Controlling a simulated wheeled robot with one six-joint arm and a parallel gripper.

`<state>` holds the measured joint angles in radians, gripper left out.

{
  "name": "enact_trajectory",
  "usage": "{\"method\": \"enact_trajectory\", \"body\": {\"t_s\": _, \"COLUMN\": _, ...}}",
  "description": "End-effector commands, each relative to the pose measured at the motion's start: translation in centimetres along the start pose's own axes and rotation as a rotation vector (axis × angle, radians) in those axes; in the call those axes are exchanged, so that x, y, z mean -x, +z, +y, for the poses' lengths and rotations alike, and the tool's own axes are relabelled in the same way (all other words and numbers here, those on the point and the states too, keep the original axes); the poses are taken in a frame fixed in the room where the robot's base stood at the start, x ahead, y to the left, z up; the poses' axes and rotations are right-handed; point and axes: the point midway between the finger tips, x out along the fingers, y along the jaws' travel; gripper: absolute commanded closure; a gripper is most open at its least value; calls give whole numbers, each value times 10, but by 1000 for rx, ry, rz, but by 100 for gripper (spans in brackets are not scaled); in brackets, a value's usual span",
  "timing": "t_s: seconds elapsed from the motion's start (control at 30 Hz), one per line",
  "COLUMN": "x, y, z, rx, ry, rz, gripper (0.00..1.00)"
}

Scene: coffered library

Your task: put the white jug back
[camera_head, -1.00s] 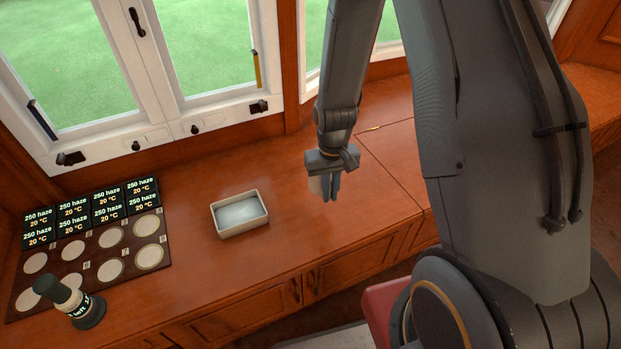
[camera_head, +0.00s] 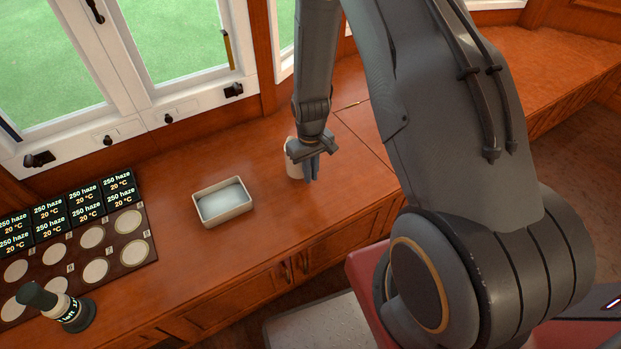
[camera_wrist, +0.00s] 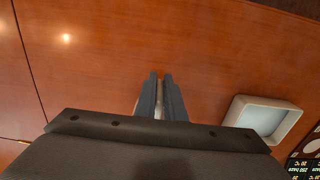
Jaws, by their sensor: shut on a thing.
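The white jug (camera_head: 292,160) is in my gripper (camera_head: 312,168) over the right part of the wooden counter. In the head view it is mostly hidden behind the fingers, with its pale side showing on their left. In the wrist view my gripper (camera_wrist: 160,80) has its fingers close together, with a pale strip of the jug (camera_wrist: 159,106) between them. I cannot tell whether the jug's base touches the counter.
A cream tray with a pale inside (camera_head: 222,218) stands left of my gripper. Further left lies a dark board (camera_head: 113,240) with pale discs and black labelled blocks behind them. A dark-topped bottle (camera_head: 66,308) stands at its front. The counter (camera_head: 265,235) between is clear.

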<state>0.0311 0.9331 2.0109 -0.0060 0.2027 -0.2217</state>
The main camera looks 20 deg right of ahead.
Motion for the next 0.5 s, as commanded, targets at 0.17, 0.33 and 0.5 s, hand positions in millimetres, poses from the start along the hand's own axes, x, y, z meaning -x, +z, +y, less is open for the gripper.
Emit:
{"method": "enact_trajectory", "body": {"t_s": 0.17, "x": -22, "y": 0, "z": 0, "rx": 0, "ry": 0, "rz": -1, "gripper": 100}}
{"method": "enact_trajectory", "body": {"t_s": 0.33, "x": -26, "y": 0, "z": 0, "rx": 0, "ry": 0, "rz": 0, "gripper": 100}}
{"method": "enact_trajectory", "body": {"t_s": 0.5, "x": -26, "y": 0, "z": 0, "rx": 0, "ry": 0, "rz": 0, "gripper": 100}}
